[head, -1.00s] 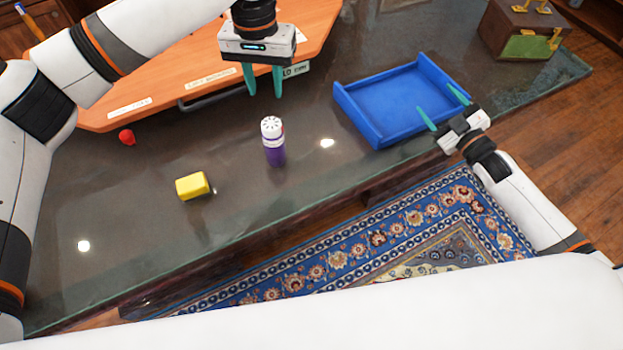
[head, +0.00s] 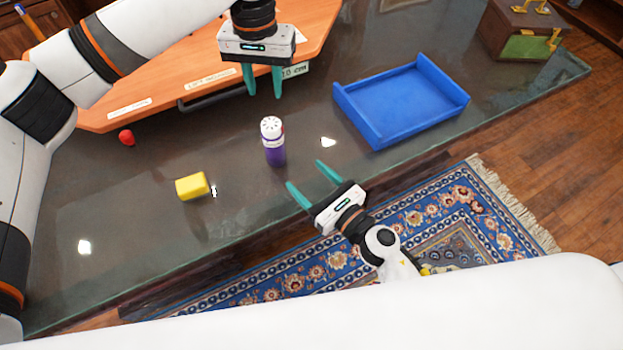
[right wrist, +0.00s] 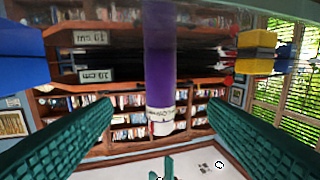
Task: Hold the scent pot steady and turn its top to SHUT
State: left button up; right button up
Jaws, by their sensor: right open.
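The scent pot (head: 274,154) stands upright on the dark glossy table, with a purple body and a white top (head: 271,128) dotted with dark holes. A small red mark shows at the top's edge; any lettering is too small to read. My left gripper (head: 265,96) is open and empty, beyond and above the pot. My right gripper (head: 305,173) is open and empty, low at the near right of the pot, fingers pointing towards it. In the right wrist view the pot (right wrist: 158,55) appears inverted between the spread fingers, touching neither.
A yellow block (head: 192,186) lies left of the pot, and a small red object (head: 127,137) farther left. A blue tray (head: 400,100) sits to the right. An orange board (head: 160,95) with labels lies behind. A brown chest (head: 520,30) stands far right.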

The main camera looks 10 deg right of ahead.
aim_at(281, 153)
jog(key=x, duration=1.2)
jog(key=shift+f, duration=0.1)
